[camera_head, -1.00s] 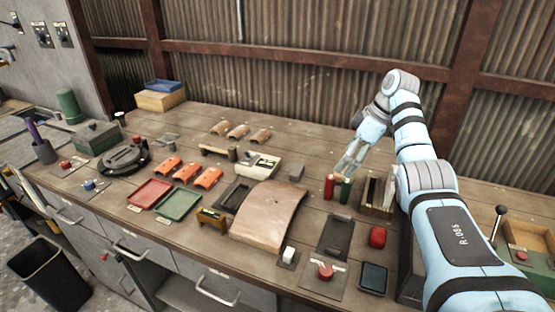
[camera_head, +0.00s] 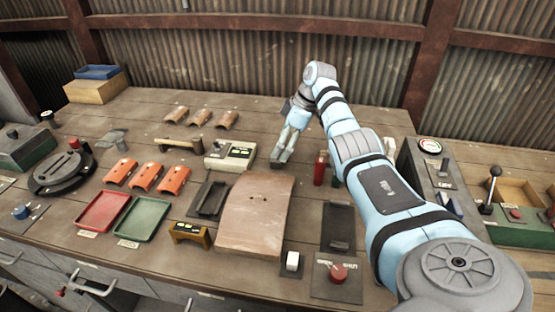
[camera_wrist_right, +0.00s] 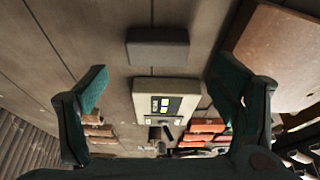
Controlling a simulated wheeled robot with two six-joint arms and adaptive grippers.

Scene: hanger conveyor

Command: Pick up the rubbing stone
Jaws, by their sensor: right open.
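The rubbing stone looks like the small grey block (camera_wrist_right: 158,47) lying on the wooden bench in the right wrist view. My right gripper (camera_wrist_right: 160,82) is open and empty, its two fingers spread wider than the block, which shows beyond the fingertips and between their lines. In the head view the right gripper (camera_head: 284,152) points down at the bench at the block's place and largely hides it. I cannot tell the exact gap between fingertips and block. My left gripper is not in view.
A cream device (camera_head: 230,154) stands left of the gripper, and red (camera_head: 320,168) and green cylinders stand to its right. A curved tan slab (camera_head: 255,215) lies in front. Orange pieces (camera_head: 146,177) and red (camera_head: 104,211) and green trays lie further left.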

